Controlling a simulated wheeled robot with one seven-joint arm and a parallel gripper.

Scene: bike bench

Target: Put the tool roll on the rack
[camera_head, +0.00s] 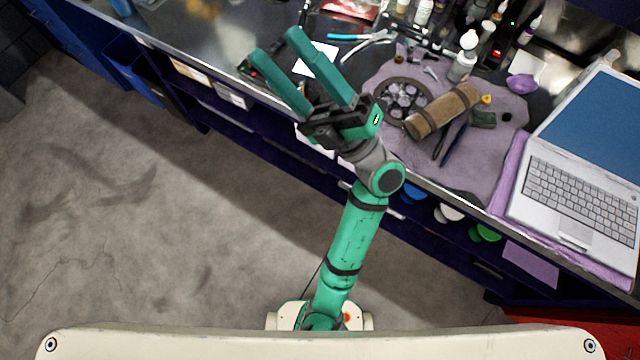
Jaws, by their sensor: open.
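The tool roll (443,111) is a tan-brown rolled bundle with darker bands. It lies on a purple-grey cloth (482,166) on the bench, to the right of my gripper. My gripper (276,49) has two long teal fingers spread apart with nothing between them. It is over the front part of the bench, left of the roll and apart from it. I cannot pick out a rack in this view.
An open laptop (580,165) is at the right. Dark metal bench top is bare at the upper left.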

